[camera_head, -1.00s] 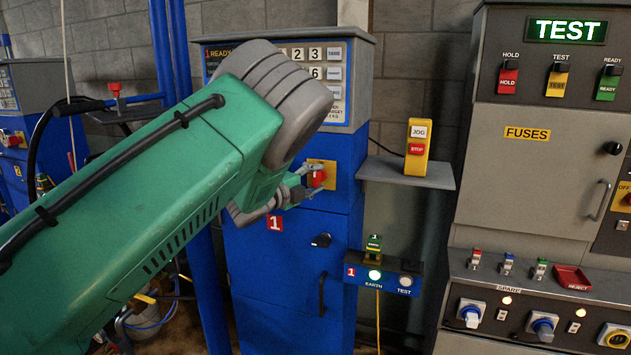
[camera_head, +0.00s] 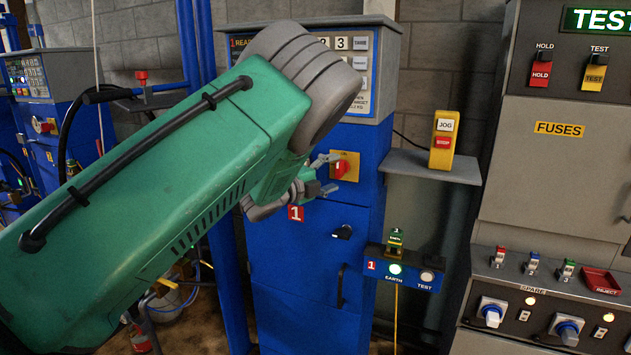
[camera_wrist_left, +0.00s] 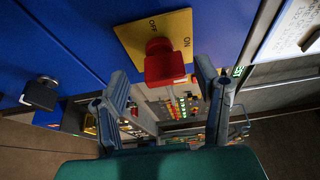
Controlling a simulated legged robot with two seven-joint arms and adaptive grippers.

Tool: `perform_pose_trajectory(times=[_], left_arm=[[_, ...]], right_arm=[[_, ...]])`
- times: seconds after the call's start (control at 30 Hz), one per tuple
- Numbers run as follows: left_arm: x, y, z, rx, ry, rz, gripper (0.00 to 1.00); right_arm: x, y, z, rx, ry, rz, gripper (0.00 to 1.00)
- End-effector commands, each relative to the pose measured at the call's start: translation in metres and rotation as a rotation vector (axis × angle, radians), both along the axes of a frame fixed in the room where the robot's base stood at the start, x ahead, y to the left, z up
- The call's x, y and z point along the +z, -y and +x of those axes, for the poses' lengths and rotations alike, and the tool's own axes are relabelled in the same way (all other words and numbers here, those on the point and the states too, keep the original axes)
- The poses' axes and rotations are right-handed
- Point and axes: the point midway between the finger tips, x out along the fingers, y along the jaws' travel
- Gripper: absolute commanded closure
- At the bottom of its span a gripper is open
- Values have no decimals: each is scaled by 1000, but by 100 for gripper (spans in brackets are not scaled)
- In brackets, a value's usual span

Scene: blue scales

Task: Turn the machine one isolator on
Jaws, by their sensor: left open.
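The machine one isolator is a red rotary knob (camera_head: 341,168) on a yellow plate at the right side of the blue machine front. In the left wrist view the red knob (camera_wrist_left: 164,62) sits on its yellow plate (camera_wrist_left: 133,38), with OFF and ON printed along different edges. I cannot tell for sure which mark the knob points to. My left gripper (camera_head: 328,174) is just left of the knob in the head view. In the wrist view its fingers (camera_wrist_left: 162,78) are spread with the knob showing between them, and nothing is held. My right gripper is out of view.
The blue machine one cabinet (camera_head: 310,260) has a black knob (camera_head: 342,232) below the isolator. An earth/test box (camera_head: 400,270) juts out at its right. A shelf (camera_head: 430,167) carries a yellow jog/stop box (camera_head: 444,140). A grey test panel (camera_head: 560,190) stands at the right.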

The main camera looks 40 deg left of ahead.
Motion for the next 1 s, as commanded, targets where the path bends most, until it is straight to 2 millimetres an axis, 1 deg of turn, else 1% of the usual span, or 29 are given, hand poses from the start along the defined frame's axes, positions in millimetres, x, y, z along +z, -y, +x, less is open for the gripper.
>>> perform_pose_trajectory(times=[0.03,0.2,0.3,0.43,0.6,1.0], left_arm=[[1,-2,-11,3,-1,-1,43],[-1,-9,-48,2,-4,0,43],[-2,-12,-66,3,-4,-1,43],[-3,-15,-83,1,-6,0,43],[-3,-16,-93,0,-5,0,43],[-3,-16,-93,-1,-5,0,43]], right_arm=[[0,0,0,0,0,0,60],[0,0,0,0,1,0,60],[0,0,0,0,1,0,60],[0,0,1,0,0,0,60],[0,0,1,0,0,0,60],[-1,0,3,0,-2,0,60]])
